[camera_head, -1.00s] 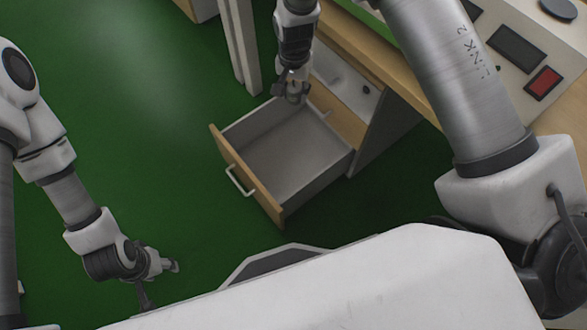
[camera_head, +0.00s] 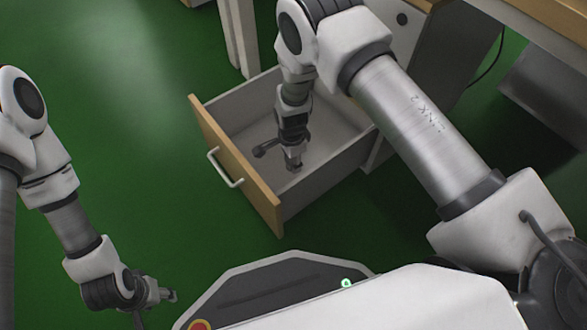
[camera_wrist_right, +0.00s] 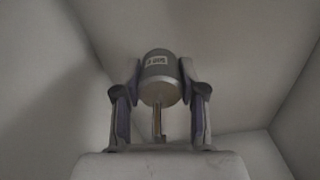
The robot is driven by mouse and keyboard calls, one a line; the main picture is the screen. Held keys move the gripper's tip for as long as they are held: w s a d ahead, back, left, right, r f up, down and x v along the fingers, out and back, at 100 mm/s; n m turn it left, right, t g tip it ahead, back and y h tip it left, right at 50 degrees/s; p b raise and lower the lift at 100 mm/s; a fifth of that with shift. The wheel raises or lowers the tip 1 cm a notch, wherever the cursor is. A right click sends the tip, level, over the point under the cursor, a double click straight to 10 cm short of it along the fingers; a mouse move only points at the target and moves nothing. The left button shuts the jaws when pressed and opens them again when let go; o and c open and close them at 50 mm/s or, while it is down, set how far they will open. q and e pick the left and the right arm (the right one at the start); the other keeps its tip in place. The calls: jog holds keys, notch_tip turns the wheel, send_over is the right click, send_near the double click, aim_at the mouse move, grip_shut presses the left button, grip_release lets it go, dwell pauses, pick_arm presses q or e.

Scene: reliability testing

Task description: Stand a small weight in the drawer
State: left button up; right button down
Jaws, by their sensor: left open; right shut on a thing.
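The drawer (camera_head: 238,160) is pulled open, with a wooden front and a white handle; its grey inside fills the right wrist view (camera_wrist_right: 50,70). My right gripper (camera_head: 294,164) reaches down into it. In the right wrist view my right gripper (camera_wrist_right: 158,95) is shut on a small grey cylindrical weight (camera_wrist_right: 160,68) with a "500 g" label, one finger on each side. Whether the weight touches the drawer floor cannot be told. In the head view the weight is mostly hidden by the gripper. My left gripper (camera_head: 165,296) is open and empty at lower left, over the green floor.
The drawer's side walls and wooden front (camera_head: 236,165) stand around my right gripper. The wooden bench (camera_head: 540,22) is at upper right, and a light table leg (camera_head: 238,38) stands behind the drawer. The green floor (camera_head: 130,130) left of the drawer is clear.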

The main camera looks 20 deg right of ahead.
aim_at(292, 175)
notch_tip(292, 175, down, 5)
jog(key=shift+r+b, duration=0.1)
jog(key=shift+b, duration=1.05)
jog(key=shift+r, duration=0.15)
jog(key=c, duration=0.7)
grip_release()
jog(key=shift+f, duration=0.2)
jog(key=shift+o, duration=0.2)
notch_tip(292, 175, up, 12)
jog(key=p, duration=0.7)
jog(key=shift+f, duration=0.2)
jog(key=shift+r+p, duration=0.35)
jog(key=shift+r, duration=0.05)
